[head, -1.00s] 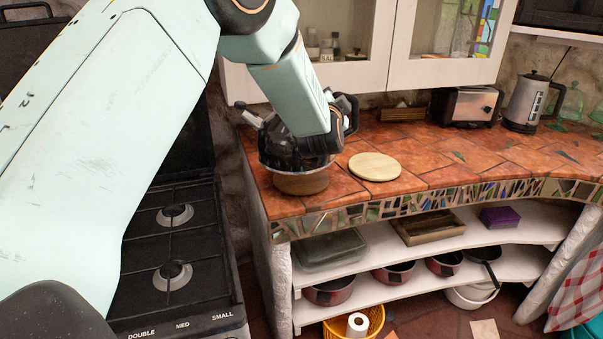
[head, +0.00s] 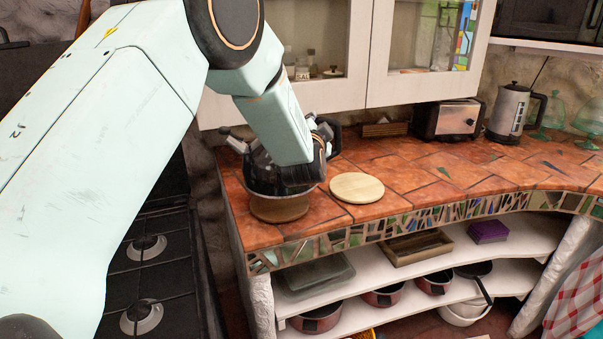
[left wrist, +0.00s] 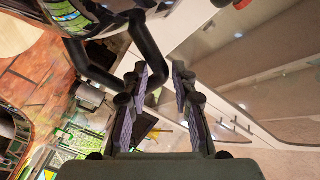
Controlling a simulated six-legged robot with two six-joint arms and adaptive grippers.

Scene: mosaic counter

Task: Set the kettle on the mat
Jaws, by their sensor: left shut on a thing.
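A shiny rounded kettle (head: 279,207) with a black handle is at the left end of the tiled counter, mostly behind my left arm. Its lower body mirrors the orange tiles. My left gripper (head: 318,145) is at its upper part; in the left wrist view the gripper (left wrist: 158,85) is shut on the black handle (left wrist: 146,42), beside the mirror-like body (left wrist: 105,12). I cannot tell whether the base touches the counter. The round pale wooden mat (head: 357,187) lies bare just right of the kettle. My right gripper is not in view.
A toaster (head: 447,120) and another, silver jug kettle (head: 508,113) stand at the back right, near green glassware (head: 589,120). White cabinets (head: 425,87) hang above. A black stove (head: 150,270) is at the left. Counter (head: 430,175) right of the mat is clear.

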